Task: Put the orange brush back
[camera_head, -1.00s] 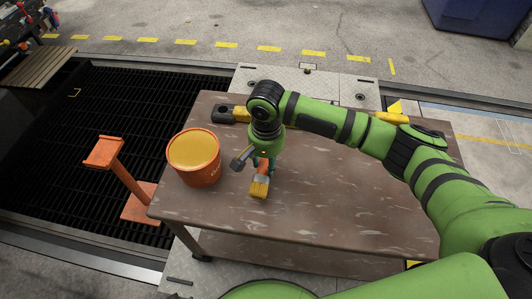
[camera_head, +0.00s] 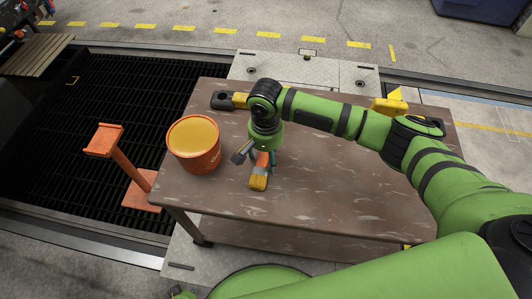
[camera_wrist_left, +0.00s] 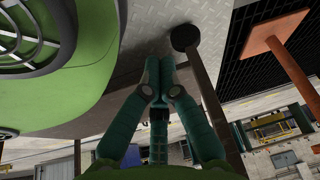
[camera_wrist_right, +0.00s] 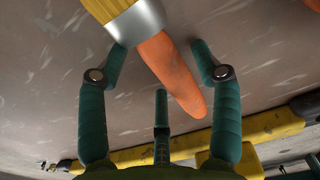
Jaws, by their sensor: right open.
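The orange brush (camera_head: 258,181) is at the table's left part, just right of the bucket, with yellow bristles towards me. In the right wrist view its tapered orange handle (camera_wrist_right: 172,70) points between my fingers, with a metal band and bristles at the top edge. My right gripper (camera_wrist_right: 158,55) is open, with the handle between its fingers and visible gaps on both sides. It comes down from above in the head view (camera_head: 262,157). My left gripper (camera_wrist_left: 159,70) has its fingertips together, empty, low beside the table.
An orange bucket (camera_head: 196,162) with a yellow top stands on the brown table (camera_head: 330,205). A yellow and black tool (camera_head: 225,100) lies along the back. An orange stand (camera_head: 124,170) is left over the dark grating. The table's front right is clear.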

